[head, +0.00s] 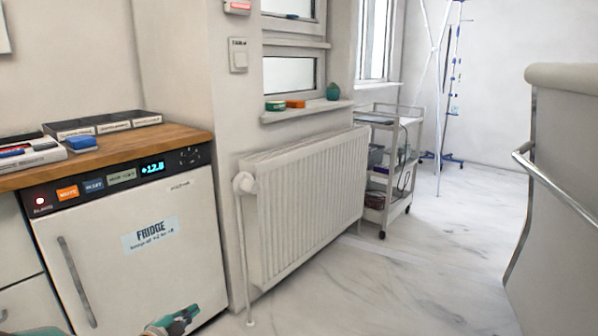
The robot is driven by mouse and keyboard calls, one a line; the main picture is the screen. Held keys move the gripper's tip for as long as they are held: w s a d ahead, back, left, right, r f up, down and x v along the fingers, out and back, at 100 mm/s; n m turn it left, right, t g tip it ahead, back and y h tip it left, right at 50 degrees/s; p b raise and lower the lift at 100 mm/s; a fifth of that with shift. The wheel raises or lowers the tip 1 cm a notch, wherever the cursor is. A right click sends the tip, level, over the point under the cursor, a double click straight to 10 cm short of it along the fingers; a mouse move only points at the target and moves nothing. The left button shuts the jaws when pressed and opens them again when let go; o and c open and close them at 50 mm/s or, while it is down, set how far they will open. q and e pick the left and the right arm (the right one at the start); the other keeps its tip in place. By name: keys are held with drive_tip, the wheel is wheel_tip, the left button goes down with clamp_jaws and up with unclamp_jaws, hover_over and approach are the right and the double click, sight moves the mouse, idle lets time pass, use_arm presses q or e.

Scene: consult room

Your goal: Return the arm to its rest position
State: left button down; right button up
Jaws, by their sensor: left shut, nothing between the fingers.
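My left gripper (184,316) shows at the bottom edge of the head view, teal and grey, in front of the lower part of the fridge. Its fingers are shut with nothing seen between them. The rest of the left arm is mostly cut off by the frame's bottom edge. My right gripper is not in the picture. The white fridge (190,245) stands under the wooden counter, its door closed, with a lit display and a small red light on its panel.
The wooden counter (110,158) holds trays (100,124) and a blue item (82,142). A white radiator (310,200) stands right of the fridge. A wheeled cart (385,165) is farther back. A pale curved unit with a rail (560,190) stands at right. The middle floor is clear.

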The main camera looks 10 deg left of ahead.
use_arm(q)
drive_tip(key=s+d+f+n+g+h, duration=0.1)
drive_tip(key=s+d+f+n+g, duration=0.15)
drive_tip(key=s+d+f, duration=0.45)
drive_tip(key=s+d+f+n+g+h, duration=0.1)
drive_tip(key=s+d+f+g, duration=0.15)
drive_tip(key=d+f, duration=0.45)
drive_tip(key=s+d+f+n+g+h, duration=0.1)
drive_tip(key=s+d+f+n+g, duration=0.2)
drive_tip(key=d, duration=0.6)
drive_tip(key=s+d+f+n+g, duration=0.2)
drive_tip(key=s+f+n+g, duration=0.15)
drive_tip(key=s, duration=0.75)
drive_tip(key=s+d+f+n+g, duration=0.25)
drive_tip(key=s+n, duration=0.25)
drive_tip(key=s, duration=0.5)
wheel_tip(320, 180, up, 34)
drive_tip(key=p, duration=3.4)
drive_tip(key=shift+w+a+f+y, duration=0.15)
drive_tip(key=shift+a+f+y, duration=0.05)
drive_tip(key=shift+a+y, duration=0.15)
drive_tip(key=shift+a, duration=0.1)
